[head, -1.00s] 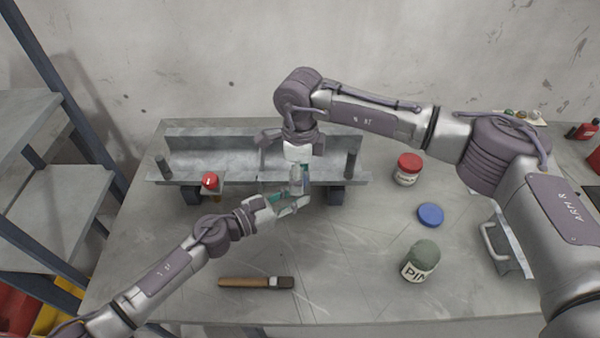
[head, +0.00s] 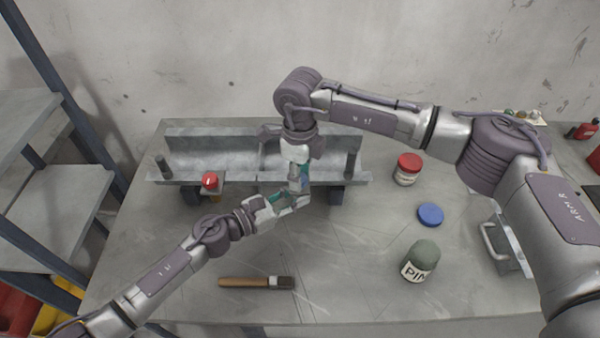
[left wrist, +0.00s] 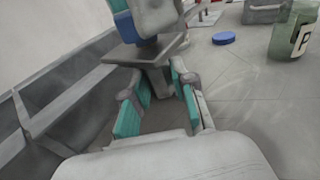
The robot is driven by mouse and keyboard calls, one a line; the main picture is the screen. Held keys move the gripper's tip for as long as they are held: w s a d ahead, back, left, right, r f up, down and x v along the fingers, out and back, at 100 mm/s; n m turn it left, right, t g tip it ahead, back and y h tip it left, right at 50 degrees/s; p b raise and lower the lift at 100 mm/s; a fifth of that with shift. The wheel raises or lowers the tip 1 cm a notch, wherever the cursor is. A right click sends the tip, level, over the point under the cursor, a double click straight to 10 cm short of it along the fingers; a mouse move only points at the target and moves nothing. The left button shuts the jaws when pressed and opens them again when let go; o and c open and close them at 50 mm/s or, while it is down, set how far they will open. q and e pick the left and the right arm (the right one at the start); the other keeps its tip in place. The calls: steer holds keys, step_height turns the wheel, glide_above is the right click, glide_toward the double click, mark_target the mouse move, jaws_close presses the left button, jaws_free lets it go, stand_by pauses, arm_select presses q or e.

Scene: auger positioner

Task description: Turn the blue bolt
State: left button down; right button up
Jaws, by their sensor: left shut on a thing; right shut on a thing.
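In the left wrist view the blue bolt (left wrist: 128,27) shows as a blue block above a small grey plate (left wrist: 140,52), partly covered by my right gripper. My right gripper (head: 301,185) comes down from above at the front of the grey metal trough (head: 210,160) and is shut on the bolt. My left gripper (head: 290,202) is just below it, in front of the trough. Its teal-padded fingers (left wrist: 158,100) are on both sides of the grey support under the plate, shut on it. In the head view the bolt is hidden by the grippers.
A red button (head: 210,180) sits at the trough's front left. A brush (head: 256,282) lies at the front. A red-lidded jar (head: 408,169), a blue lid (head: 431,215) and a green jar (head: 420,262) stand right.

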steer(key=m, duration=0.4)
steer(key=shift+m, duration=1.9)
steer(key=o, duration=1.2)
steer(key=shift+c, duration=0.2)
steer(key=shift+r, duration=0.1)
step_height(320, 180, up, 12)
